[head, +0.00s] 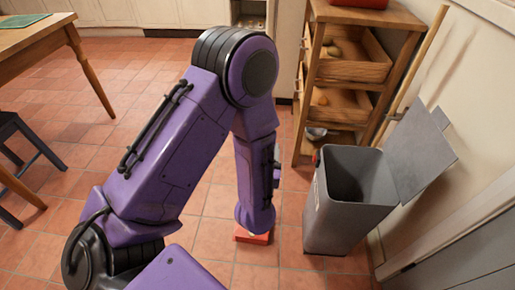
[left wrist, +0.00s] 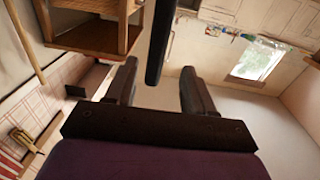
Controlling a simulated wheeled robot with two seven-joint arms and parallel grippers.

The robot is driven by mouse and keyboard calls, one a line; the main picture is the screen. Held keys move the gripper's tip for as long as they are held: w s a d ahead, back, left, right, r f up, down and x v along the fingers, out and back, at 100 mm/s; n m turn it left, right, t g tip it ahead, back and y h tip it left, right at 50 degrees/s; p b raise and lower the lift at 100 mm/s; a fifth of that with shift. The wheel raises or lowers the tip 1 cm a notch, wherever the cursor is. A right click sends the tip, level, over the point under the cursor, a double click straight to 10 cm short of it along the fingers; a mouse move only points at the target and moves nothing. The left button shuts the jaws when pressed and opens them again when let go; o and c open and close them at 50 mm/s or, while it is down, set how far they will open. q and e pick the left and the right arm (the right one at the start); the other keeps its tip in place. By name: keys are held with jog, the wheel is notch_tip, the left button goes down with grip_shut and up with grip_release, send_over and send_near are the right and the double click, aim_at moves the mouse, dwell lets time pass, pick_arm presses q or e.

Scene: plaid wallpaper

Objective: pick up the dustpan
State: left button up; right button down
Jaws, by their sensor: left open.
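A flat red thing (head: 252,237), likely the dustpan, lies on the tiled floor in the head view. My purple left forearm points down over it and hides most of it, along with the gripper's fingers. In the left wrist view my left gripper (left wrist: 158,68) is open, its two dark fingers well apart. A dark straight bar (left wrist: 163,35) comes down from the top edge and ends between the fingers, with gaps on both sides. It may be the dustpan's handle; I cannot tell for sure. My right gripper is not in view.
A grey bin (head: 340,200) with its lid open stands close to the right of my forearm. A wooden shelf unit (head: 350,72) and a leaning wooden pole (head: 420,70) are behind it. A wooden table (head: 40,45) and a dark chair (head: 22,150) stand at the left.

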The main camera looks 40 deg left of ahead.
pick_arm(q)
jog(key=f+x, duration=0.1)
jog(key=x, duration=0.6)
jog(key=shift+w+f+b, duration=0.2)
jog(key=shift+w+b, duration=0.2)
jog(key=shift+b, duration=0.05)
grip_shut()
